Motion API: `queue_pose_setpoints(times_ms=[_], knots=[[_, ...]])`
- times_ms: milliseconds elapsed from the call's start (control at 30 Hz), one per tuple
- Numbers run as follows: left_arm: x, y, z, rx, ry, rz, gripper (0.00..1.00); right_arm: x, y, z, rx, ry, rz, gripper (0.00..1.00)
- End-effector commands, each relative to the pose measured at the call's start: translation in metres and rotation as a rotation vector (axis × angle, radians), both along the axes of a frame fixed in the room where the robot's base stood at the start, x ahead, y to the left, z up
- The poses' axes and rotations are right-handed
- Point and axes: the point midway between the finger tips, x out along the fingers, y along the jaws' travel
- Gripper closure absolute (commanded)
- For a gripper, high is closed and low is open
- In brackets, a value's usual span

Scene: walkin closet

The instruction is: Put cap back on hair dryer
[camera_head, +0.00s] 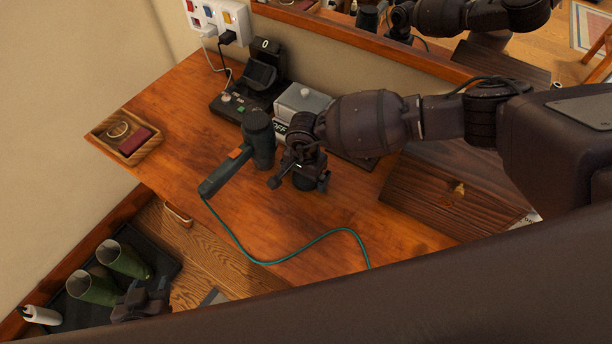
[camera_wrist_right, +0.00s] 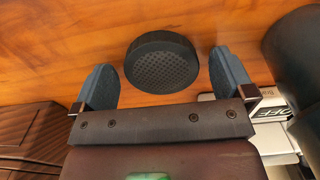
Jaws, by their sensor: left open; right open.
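The hair dryer (camera_head: 259,140) lies on the wooden table, its handle pointing to the lower left and a teal cord running from the handle's end. A round black cap with a perforated face (camera_wrist_right: 162,66) shows between the fingers of my right gripper (camera_wrist_right: 166,82), with a gap on both sides. In the head view my right gripper (camera_head: 300,182) is just right of the dryer, over the table, and largely hides the cap. A dark rounded body at the right wrist view's right edge is probably the dryer. My left gripper (camera_head: 142,302) is open and empty at the lower left, below table height.
A grey box marked OFF (camera_head: 300,100) and a black stand (camera_head: 262,85) are behind the dryer. A dark wooden box (camera_head: 455,190) is at the right, a small wooden tray (camera_head: 128,138) at the left. Green boots (camera_head: 122,260) stand below. The table's front left is clear.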

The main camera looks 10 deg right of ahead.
Motion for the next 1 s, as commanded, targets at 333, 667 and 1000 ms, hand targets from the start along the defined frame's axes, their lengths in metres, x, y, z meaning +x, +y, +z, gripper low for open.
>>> queue_pose_setpoints(times_ms=[333,667,1000], knots=[[0.0019,-0.0003,0.0005,0.000,-0.003,-0.002,0.49,0.0001,0.0003,-0.0039,0.001,-0.001,0.000,0.00],[0.0052,-0.0008,0.0021,0.000,-0.009,-0.004,0.49,0.0002,0.0002,-0.0037,0.000,0.000,0.000,0.38],[0.0052,-0.0008,0.0024,-0.001,-0.009,-0.003,0.49,0.0006,0.0001,-0.0006,0.000,-0.001,0.000,0.49]])
